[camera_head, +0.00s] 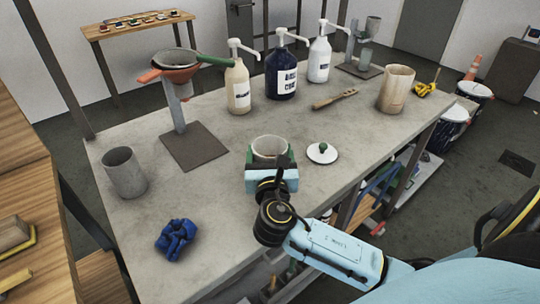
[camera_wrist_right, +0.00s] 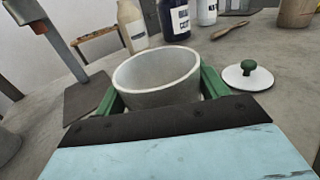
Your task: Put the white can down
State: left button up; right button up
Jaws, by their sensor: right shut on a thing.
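The white can (camera_head: 270,147) is an open, pale round container near the front middle of the grey worktable (camera_head: 215,210). It also shows in the right wrist view (camera_wrist_right: 158,76), upright, with its inside looking empty. My right gripper (camera_head: 271,162) is shut on it, with a green finger on each side of the can. The can's base is hidden by the gripper, so I cannot tell whether it touches the table. A white lid with a green knob (camera_head: 322,152) lies just right of the can. My left gripper is not in view.
A grey cup (camera_head: 124,172) and a blue crumpled cloth or glove (camera_head: 176,236) are at left. Bare tabletop lies between the can and the cup.

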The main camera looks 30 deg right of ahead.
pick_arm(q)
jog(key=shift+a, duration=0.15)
pick_arm(e)
jog(key=shift+r, duration=0.15)
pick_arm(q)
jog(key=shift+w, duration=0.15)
pick_arm(e)
jog(key=o, duration=1.2)
jog(key=shift+c, duration=0.2)
jog(key=shift+s+a, duration=0.1)
jog(key=p+v, duration=0.1)
jog(key=v, duration=1)
jog(key=shift+s, duration=0.2)
jog(key=shift+s+a, duration=0.15)
jog(key=shift+s, duration=0.05)
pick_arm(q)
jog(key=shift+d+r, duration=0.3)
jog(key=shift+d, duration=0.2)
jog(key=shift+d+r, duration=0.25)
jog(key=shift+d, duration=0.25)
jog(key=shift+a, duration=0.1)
